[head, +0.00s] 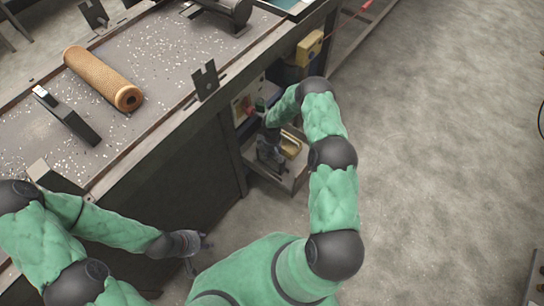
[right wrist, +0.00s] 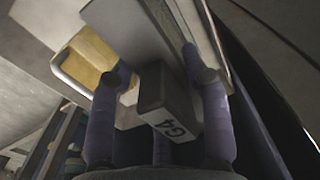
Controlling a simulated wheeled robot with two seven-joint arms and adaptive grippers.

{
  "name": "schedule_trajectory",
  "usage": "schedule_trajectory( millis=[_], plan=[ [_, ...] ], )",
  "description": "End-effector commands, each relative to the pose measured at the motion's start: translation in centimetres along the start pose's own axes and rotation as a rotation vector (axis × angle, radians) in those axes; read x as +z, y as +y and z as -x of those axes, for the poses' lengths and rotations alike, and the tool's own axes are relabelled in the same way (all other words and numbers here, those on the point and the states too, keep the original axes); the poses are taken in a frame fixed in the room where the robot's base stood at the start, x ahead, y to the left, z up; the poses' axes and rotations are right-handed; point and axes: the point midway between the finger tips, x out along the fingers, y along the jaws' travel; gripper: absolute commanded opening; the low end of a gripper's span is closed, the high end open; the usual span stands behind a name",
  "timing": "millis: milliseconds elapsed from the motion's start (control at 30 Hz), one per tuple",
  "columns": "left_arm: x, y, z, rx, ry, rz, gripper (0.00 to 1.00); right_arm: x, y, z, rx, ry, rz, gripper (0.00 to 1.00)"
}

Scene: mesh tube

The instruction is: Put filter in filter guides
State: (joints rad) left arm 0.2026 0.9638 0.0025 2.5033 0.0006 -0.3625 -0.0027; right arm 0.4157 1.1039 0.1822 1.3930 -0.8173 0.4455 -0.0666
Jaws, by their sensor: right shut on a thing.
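My right gripper (head: 268,150) is low beside the bench, over an open box-like compartment (head: 290,182). In the right wrist view its fingers (right wrist: 160,105) are shut on a grey block marked G4 (right wrist: 160,95). A flat pale grey panel (right wrist: 125,25) shows just behind the block; I cannot tell whether they are one piece, perhaps the filter. I cannot make out the filter guides. My left gripper (head: 196,248) hangs empty and open in front of the bench. A tan mesh tube (head: 103,78) lies on the bench top.
The bench top (head: 160,60) is strewn with pale flecks and carries dark brackets (head: 206,80) and a black block (head: 68,118). A yellow box (head: 309,47) sits beyond my right arm. A yellow part (right wrist: 85,60) is close to the left finger.

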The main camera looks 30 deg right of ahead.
Motion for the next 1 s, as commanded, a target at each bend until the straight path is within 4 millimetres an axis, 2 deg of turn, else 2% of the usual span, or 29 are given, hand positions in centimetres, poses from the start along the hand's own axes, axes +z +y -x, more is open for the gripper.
schedule_trajectory(
  millis=[67, 200, 300, 700, 733, 767, 800, 1000],
  plan=[
    [0.0, -0.2, -0.5, 0.000, 0.000, 0.000, 0.40, -0.2, 0.6, -0.8, 0.001, 0.001, -0.003, 0.00],
    [-0.1, -0.6, -1.8, 0.000, 0.000, 0.000, 0.40, -0.2, 0.5, -2.9, 0.000, 0.000, -0.001, 0.00],
    [-0.1, -0.8, -2.3, 0.000, 0.000, 0.000, 0.40, -0.2, 0.5, -3.8, 0.000, 0.001, 0.000, 0.00],
    [-0.1, -0.9, -2.5, 0.000, 0.000, 0.000, 0.40, -0.2, 0.6, -4.0, 0.001, 0.001, -0.001, 0.00],
    [-0.1, -0.8, -2.4, 0.000, 0.000, 0.000, 0.40, -0.2, 0.5, -4.0, 0.000, 0.001, -0.001, 0.56],
    [-0.1, -0.8, -2.4, 0.000, 0.000, 0.000, 0.40, -0.2, 0.5, -3.9, 0.000, 0.001, -0.001, 0.64],
    [-0.1, -0.8, -2.3, 0.000, 0.000, 0.000, 0.40, -0.2, 0.5, -3.9, 0.000, 0.001, -0.001, 0.71],
    [-0.1, -0.8, -2.3, 0.000, 0.000, 0.000, 0.40, -0.2, 0.5, -3.9, 0.000, 0.001, -0.001, 0.71]
  ],
)
